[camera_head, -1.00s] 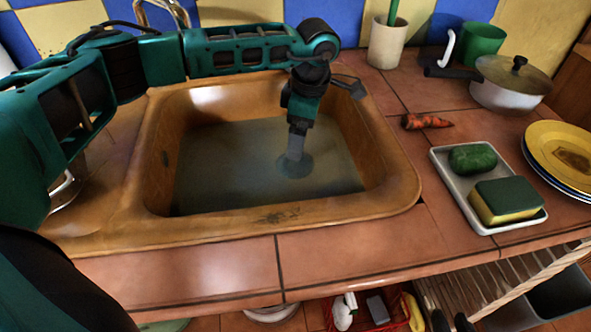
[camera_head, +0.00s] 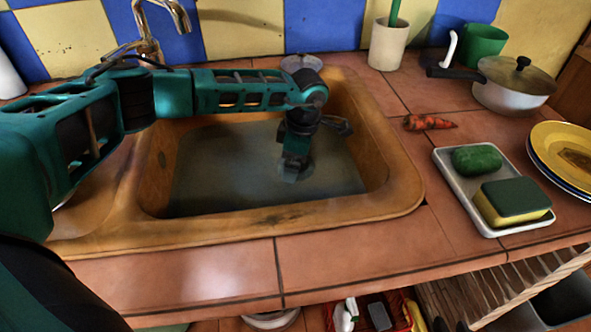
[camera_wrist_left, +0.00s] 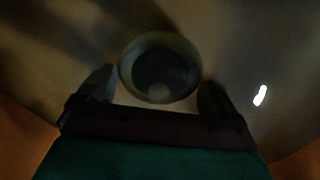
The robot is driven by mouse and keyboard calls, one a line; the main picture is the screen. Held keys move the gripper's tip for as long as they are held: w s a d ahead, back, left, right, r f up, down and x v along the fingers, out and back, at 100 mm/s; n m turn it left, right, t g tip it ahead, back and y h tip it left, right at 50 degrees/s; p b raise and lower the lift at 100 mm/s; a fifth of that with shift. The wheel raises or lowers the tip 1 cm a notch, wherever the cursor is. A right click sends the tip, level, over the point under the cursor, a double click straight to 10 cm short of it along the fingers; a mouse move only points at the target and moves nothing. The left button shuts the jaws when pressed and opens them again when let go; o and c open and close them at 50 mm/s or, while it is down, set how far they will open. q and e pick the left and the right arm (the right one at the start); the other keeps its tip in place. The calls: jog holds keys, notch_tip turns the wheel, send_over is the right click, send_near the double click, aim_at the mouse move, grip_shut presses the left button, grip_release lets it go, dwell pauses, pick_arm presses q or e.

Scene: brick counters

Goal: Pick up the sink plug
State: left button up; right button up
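The sink plug (camera_wrist_left: 160,68) shows in the left wrist view as a round, dark piece with a paler rim. My left gripper (camera_wrist_left: 158,90) has one finger on each side of it, apart, with narrow gaps to the rim. In the head view my left gripper (camera_head: 293,172) points down into the murky water of the brown sink (camera_head: 400,190), and it mostly hides the plug there. Two dark fingertips of my right gripper (camera_head: 452,323) show apart at the bottom edge, with nothing seen between them.
A tray (camera_head: 487,229) with a green soap (camera_head: 476,160) and a sponge (camera_head: 512,202) lies right of the sink. The tap (camera_head: 150,45) stands behind. The front counter strip is clear.

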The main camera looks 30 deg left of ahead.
pick_arm(q)
jog(key=c, duration=1.2)
jog(key=shift+o, duration=0.2)
jog(key=shift+r, duration=0.1)
